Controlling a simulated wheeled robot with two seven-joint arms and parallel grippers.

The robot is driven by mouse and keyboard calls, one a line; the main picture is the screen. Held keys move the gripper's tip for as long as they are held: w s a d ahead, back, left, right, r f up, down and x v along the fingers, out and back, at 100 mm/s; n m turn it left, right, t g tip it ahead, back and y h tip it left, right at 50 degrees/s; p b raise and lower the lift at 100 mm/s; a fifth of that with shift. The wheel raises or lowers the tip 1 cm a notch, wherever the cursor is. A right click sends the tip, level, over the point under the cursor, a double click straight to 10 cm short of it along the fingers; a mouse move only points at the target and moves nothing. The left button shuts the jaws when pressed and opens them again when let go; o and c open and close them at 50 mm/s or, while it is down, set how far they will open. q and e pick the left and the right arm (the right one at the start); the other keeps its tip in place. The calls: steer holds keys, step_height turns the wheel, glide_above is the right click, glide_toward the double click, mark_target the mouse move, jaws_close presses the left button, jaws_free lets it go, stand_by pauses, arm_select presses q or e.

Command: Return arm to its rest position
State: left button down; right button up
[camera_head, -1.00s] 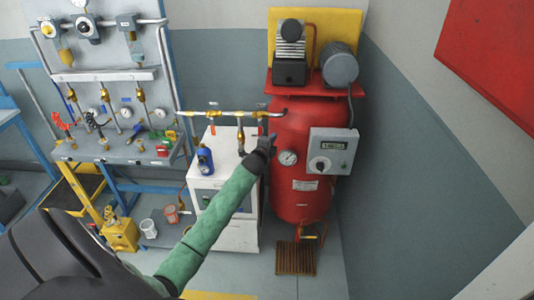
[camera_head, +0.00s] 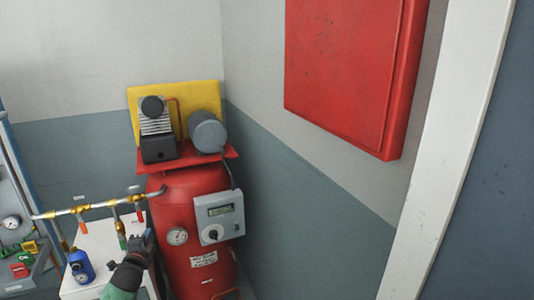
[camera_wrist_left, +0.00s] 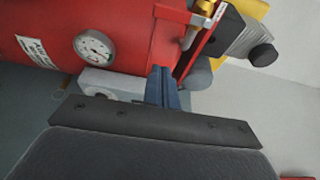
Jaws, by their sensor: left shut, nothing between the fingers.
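My left gripper (camera_head: 146,242) is at the lower left of the head view, at the end of my green-sleeved arm. It is in front of the left side of the red compressor tank (camera_head: 180,210), below the brass and grey pipe (camera_head: 98,204). In the left wrist view the gripper's blue-grey fingers (camera_wrist_left: 162,88) are together and hold nothing. They point toward the red tank (camera_wrist_left: 135,40) and its round gauge (camera_wrist_left: 95,47). Whether the fingertips touch anything cannot be told. My right gripper is not in view.
A grey control box (camera_head: 219,217) is mounted on the tank, right of the gauge (camera_head: 177,236). A white cabinet (camera_head: 85,240) with a blue bottle-shaped device (camera_head: 81,266) stands left of the tank. A red wall box (camera_head: 345,70) hangs at upper right. The floor is mostly out of view.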

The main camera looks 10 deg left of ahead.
arm_select(q)
step_height(320, 180, down, 11)
steer(key=s+n+g, duration=0.2)
steer(key=n+g, duration=0.3)
steer(key=n, duration=0.5)
steer(key=s+d+f+n+g, duration=0.1)
steer(key=s+d+f+g, duration=0.1)
steer(key=s+d+f, duration=0.35)
steer(key=s+d+f+n+g+h, duration=0.1)
steer(key=s+d+f+g, duration=0.1)
steer(key=f, duration=0.6)
steer(key=s+d+f+n+g, duration=0.1)
steer(key=s+d+f+n, duration=0.2)
steer(key=f, duration=0.4)
steer(key=s+d+f+g+h, duration=0.1)
steer(key=s+d+f+g, duration=0.1)
steer(key=s+d+f, duration=0.4)
steer(key=s+d+f+m+g+h, duration=0.1)
steer(key=s+d+f, duration=0.6)
steer(key=s, duration=0.9)
steer(key=s+d+f+g+h, duration=0.1)
steer(key=s+d+f+g, duration=0.2)
steer(key=s+d+f, duration=0.4)
steer(key=s+d, duration=0.3)
steer(key=s, duration=0.1)
steer(key=shift+s+d, duration=0.35)
steer(key=shift+s, duration=0.05)
